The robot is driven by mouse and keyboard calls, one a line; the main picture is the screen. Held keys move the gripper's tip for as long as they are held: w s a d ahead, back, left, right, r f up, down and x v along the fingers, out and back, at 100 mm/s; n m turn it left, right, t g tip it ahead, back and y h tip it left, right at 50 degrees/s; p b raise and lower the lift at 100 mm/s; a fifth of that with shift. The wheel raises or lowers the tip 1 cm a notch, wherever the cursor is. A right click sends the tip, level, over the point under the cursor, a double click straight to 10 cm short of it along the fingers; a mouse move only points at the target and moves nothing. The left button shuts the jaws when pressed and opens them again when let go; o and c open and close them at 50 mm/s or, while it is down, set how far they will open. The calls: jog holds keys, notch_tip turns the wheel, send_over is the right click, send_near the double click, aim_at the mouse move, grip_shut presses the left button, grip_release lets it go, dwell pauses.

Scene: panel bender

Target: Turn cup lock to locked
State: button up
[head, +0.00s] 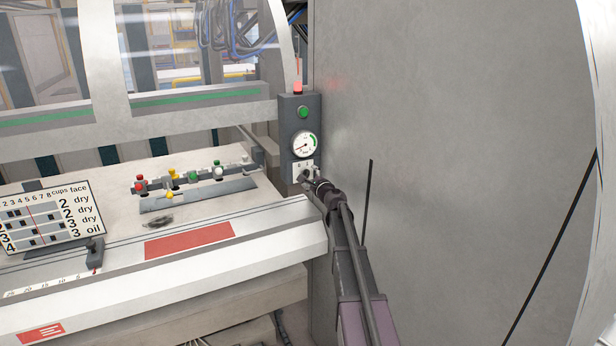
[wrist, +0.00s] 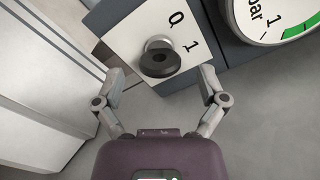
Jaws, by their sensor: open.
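The cup lock looks to be a dark round knob (wrist: 160,57) with a light grey part beside it, mounted on a white plate with a mark like Q or 0 and a 1. This white plate (head: 297,168) sits low on the dark grey control post in the head view. My gripper (wrist: 163,76) is open in the wrist view, with one finger on each side of the knob, both apart from it. In the head view my gripper (head: 310,179) is at the plate and hides most of the knob. The knob's exact setting is unclear.
A pressure gauge (head: 304,144) and a green button (head: 303,112) are above the plate on the same post. A large grey panel (head: 460,150) stands close on the right. The machine bed (head: 275,230) with several coloured knobs lies on the left.

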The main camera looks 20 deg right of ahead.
jog(key=s, duration=1)
jog(key=shift+s+d, duration=0.2)
jog(key=shift+s, duration=0.05)
jog(key=s+a+f+n+g+y, duration=0.25)
jog(key=a+f+n, duration=0.2)
jog(key=a, duration=0.35)
jog(key=s+a+f+n+g+y, duration=0.1)
jog(key=s+a+f+n+g, duration=0.25)
jog(key=a+n, duration=0.35)
jog(key=s+a+f+n+g+y, duration=0.2)
jog(key=s+a+f+n+g, duration=0.15)
jog(key=a, duration=0.55)
jog(key=s+a+f+n+g+h, duration=0.2)
jog(key=s+f+n+g+h, duration=0.1)
jog(key=s, duration=0.7)
jog(key=s+a+f+n+g+h, duration=0.2)
jog(key=s+f+n+g+h, duration=0.1)
jog(key=s, duration=0.7)
jog(key=f+n+g, duration=0.1)
jog(key=n+g, duration=0.1)
jog(key=shift+s+n, duration=0.15)
jog(key=shift+n, duration=0.25)
jog(key=shift+a+g, duration=0.1)
jog(key=shift+g, duration=0.15)
